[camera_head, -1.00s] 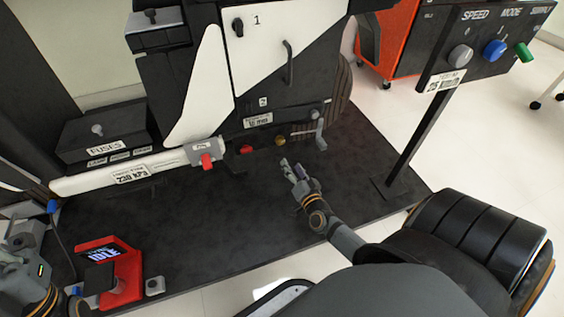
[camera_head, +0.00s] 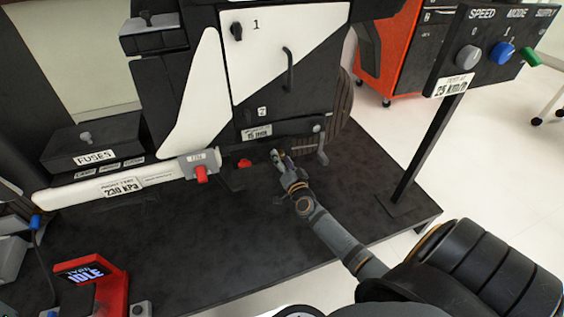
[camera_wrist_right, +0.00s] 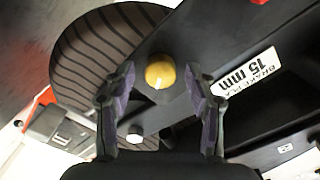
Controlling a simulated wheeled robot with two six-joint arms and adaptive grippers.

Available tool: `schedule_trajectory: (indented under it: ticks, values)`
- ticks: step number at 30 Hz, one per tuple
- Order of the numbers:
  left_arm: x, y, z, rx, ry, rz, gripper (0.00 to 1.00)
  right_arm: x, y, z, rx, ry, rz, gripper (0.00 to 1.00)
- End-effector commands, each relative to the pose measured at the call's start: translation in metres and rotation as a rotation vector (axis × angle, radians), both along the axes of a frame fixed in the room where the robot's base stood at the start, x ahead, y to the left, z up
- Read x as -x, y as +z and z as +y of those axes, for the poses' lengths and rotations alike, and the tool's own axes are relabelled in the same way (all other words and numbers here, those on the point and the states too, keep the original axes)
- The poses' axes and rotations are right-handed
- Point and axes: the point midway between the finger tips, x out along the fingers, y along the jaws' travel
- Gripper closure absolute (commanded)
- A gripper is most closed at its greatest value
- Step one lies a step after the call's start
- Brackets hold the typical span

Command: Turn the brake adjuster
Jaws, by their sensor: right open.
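The brake adjuster looks to be the round yellow knob (camera_wrist_right: 160,72) on a dark bar, next to the brake play label (camera_wrist_right: 243,72) reading 15 mm. In the right wrist view it sits between the tips of my open right gripper (camera_wrist_right: 161,78), with a small gap on each side. In the head view my right gripper (camera_head: 278,156) is at the low bar of the rig, under the label (camera_head: 257,132), and mostly hides the knob. My left gripper is out of view.
A red knob (camera_head: 244,163) and a red-handled valve (camera_head: 201,174) are left of my right gripper. A grey crank or pedal (camera_head: 322,150) is close on its right. The post with the speed and mode panel (camera_head: 497,50) stands further right.

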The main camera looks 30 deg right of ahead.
Motion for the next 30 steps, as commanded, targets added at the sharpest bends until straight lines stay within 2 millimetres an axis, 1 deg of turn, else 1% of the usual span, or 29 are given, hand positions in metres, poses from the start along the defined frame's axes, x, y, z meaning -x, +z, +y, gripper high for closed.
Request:
schedule_trajectory:
  ticks: [8, 11, 20, 21, 30]
  values:
    - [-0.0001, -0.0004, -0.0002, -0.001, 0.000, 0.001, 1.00, -0.0025, 0.0004, -0.0006, 0.000, 0.001, 0.001, 0.45]
    - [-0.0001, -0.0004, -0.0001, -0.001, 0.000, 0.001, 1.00, -0.0024, 0.0003, -0.0006, 0.000, 0.001, 0.001, 0.57]
    - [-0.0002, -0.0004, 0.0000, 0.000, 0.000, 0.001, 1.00, -0.0022, 0.0001, -0.0005, 0.000, 0.001, 0.001, 0.97]
    - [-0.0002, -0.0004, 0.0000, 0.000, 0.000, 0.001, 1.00, -0.0021, 0.0001, -0.0005, 0.000, 0.001, 0.001, 0.99]
    - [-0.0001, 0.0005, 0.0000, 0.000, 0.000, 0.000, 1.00, -0.0020, 0.0001, -0.0005, -0.049, 0.001, -0.011, 0.99]
